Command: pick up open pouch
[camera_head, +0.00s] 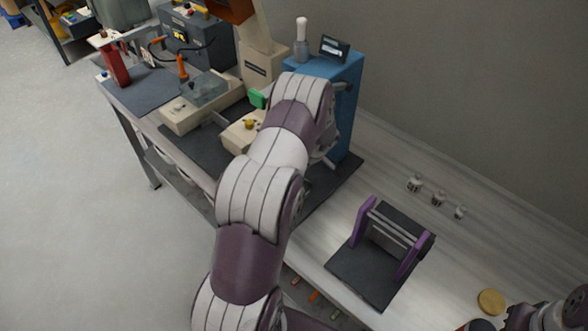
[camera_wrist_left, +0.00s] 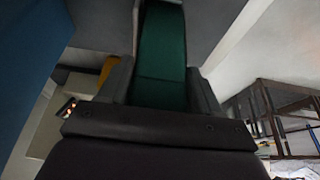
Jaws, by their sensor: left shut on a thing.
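In the left wrist view, a dark green flat thing, seemingly the pouch (camera_wrist_left: 160,45), stands between the two grey fingers of my left gripper (camera_wrist_left: 160,88). The fingers are shut on it, and it reaches up out of the top of the picture. Whether its mouth is open does not show. In the head view a small bright green patch (camera_head: 258,98) shows at the left of my left arm's far end, in front of the blue machine. My left gripper itself is hidden there behind the arm.
A blue machine (camera_head: 350,85) stands right beside my left arm. Cream equipment (camera_head: 200,105) lies to the left on the bench.

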